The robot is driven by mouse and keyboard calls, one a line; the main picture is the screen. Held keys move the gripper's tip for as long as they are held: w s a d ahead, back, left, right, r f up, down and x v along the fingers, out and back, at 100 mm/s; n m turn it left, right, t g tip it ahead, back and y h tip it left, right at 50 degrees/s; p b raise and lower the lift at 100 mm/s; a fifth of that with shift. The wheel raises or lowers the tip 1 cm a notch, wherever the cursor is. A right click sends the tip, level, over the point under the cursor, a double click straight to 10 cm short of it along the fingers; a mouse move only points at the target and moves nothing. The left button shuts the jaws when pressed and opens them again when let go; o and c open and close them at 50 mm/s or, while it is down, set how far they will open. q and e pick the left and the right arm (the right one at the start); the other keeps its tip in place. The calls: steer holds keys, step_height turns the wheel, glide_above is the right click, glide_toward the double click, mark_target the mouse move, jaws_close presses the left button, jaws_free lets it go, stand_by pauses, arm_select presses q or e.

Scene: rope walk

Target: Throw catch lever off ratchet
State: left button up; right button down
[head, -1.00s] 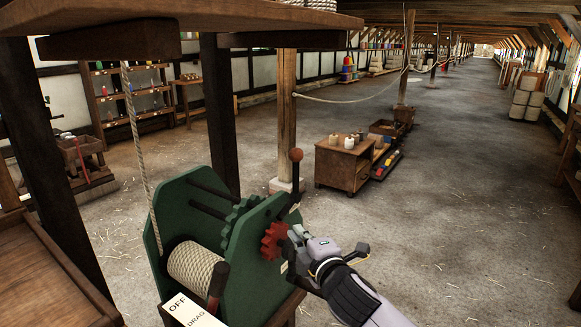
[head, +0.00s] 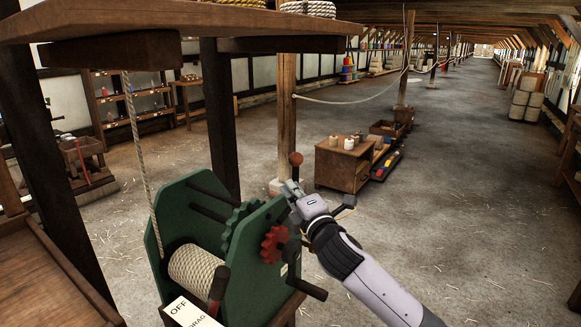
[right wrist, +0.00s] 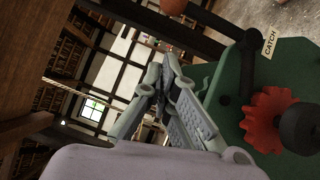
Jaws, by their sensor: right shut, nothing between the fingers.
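The green winch (head: 185,205) carries a red toothed ratchet wheel (head: 273,245) on its right side. The catch lever, a dark rod with a brown ball knob (head: 296,159), stands upright above it. In the right wrist view the lever's knob (right wrist: 173,5) is at the top edge, and a dark arm from its pivot reaches down beside the red ratchet (right wrist: 262,120). My right gripper (head: 291,190) is shut and empty, just below the knob and over the lever's rod in the head view; I cannot tell whether it touches. My left gripper is out of view.
A label reading CATCH (right wrist: 270,43) is by the lever pivot. A dark crank handle (head: 307,288) juts out below my right arm. A rope runs from the drum (head: 197,272) up past a wooden beam. A small wooden cabinet (head: 342,165) stands behind; floor to the right is open.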

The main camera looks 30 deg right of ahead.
steer(key=w+d+r+p, duration=0.1)
steer(key=w+d+p, duration=0.1)
steer(key=w+d, duration=0.2)
steer(key=shift+a+x, duration=0.3)
steer(key=shift+x, duration=1.2)
steer(key=shift+w, duration=0.1)
steer(key=shift+d, duration=0.1)
